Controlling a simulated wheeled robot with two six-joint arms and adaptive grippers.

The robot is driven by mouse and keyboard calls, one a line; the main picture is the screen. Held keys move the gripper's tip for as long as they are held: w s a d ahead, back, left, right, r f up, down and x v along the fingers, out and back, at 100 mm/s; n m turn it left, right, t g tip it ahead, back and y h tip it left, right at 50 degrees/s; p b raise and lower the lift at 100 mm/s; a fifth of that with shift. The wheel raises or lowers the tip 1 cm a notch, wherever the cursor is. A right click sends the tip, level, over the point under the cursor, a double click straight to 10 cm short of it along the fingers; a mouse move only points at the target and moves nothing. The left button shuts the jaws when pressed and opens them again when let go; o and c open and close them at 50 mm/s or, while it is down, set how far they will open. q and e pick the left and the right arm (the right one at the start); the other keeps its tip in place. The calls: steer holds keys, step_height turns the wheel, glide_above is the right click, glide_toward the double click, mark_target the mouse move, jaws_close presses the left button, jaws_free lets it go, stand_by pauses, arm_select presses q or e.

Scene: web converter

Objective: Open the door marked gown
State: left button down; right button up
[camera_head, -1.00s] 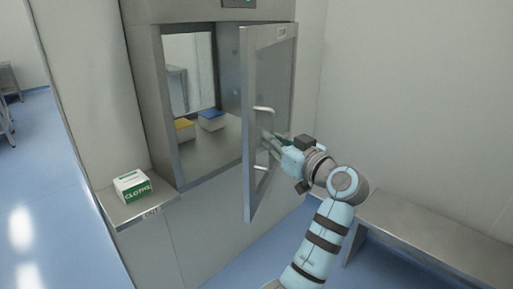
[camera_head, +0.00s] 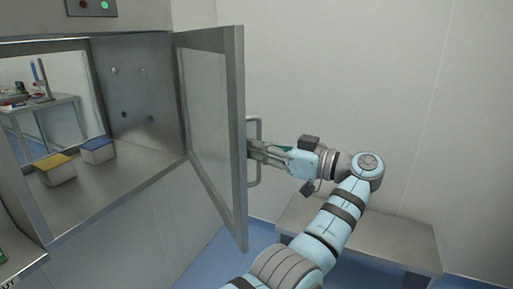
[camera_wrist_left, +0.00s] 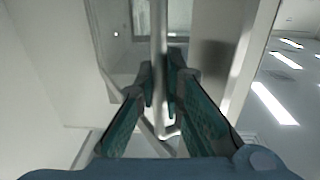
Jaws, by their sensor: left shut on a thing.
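The glass-paned metal door (camera_head: 238,100) stands swung wide open on the pass-through cabinet (camera_head: 150,85). No gown marking is legible on it. Its handle (camera_head: 253,183) is a metal bar on the door's outer face, to the right in the head view. My left gripper (camera_head: 254,151) is shut on this handle. In the left wrist view, the gripper's green fingers (camera_wrist_left: 160,88) lie on both sides of the upright handle bar (camera_wrist_left: 158,35). The door edge partly hides the fingertips in the head view. My right gripper is not in view.
Inside the cabinet are a yellow-lidded box (camera_head: 55,170) and a blue-lidded box (camera_head: 97,151). A green light (camera_head: 105,5) shows above the opening. A metal bench (camera_head: 385,240) stands along the right wall. A ledge (camera_head: 20,268) juts out at lower left.

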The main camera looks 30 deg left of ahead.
arm_select(q)
steer(key=c, duration=1.7)
jaws_free()
steer(key=shift+w, duration=0.15)
